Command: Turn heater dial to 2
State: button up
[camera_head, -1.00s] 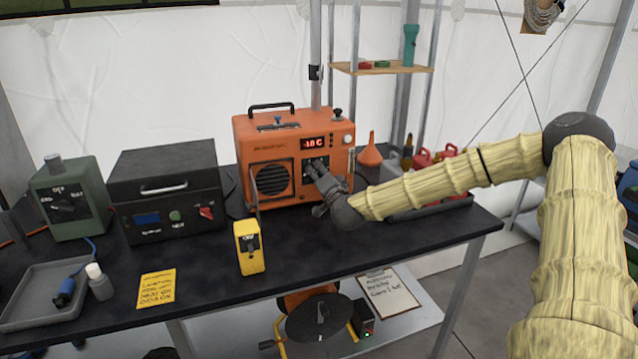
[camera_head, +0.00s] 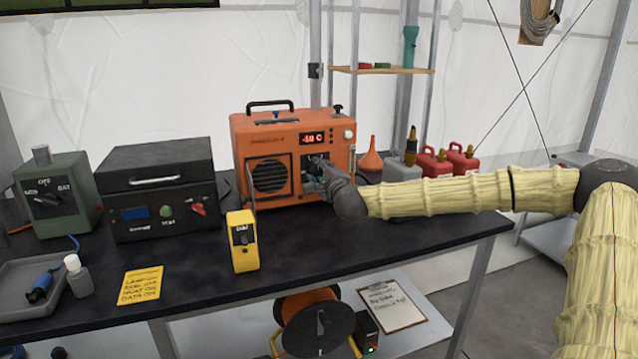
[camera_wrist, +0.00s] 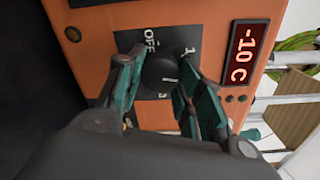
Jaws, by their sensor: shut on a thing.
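The orange heater (camera_head: 290,130) stands on the dark bench, its red display reading -10 C. In the wrist view, the display (camera_wrist: 246,53) shows at the right. The black round heater dial (camera_wrist: 160,72) sits on a dark plate marked OFF at upper left and 1 at upper right; another mark below it is partly hidden. A light line on the dial points toward the lower right of the picture, near the right finger. My gripper (camera_wrist: 157,80) has its teal fingers on both sides of the dial, closed on it. In the head view, my gripper (camera_head: 318,170) hides the dial.
A black box with a blue screen (camera_head: 158,190) and a green unit (camera_head: 55,195) stand left of the heater. A yellow device (camera_head: 242,240) is in front. An orange funnel (camera_head: 370,158) and red cans (camera_head: 435,163) stand at right.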

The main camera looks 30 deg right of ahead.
jog(key=shift+d+f+m+b, duration=0.1)
jog(key=shift+f+m+b, duration=0.1)
jog(key=shift+m+b, duration=1.4)
jog(key=o, duration=1)
jog(key=shift+s+d, duration=0.1)
jog(key=shift+o, duration=0.2)
jog(key=shift+r, duration=0.1)
jog(key=shift+a, duration=0.2)
jog(key=v, duration=1.2)
jog(key=shift+d, duration=0.1)
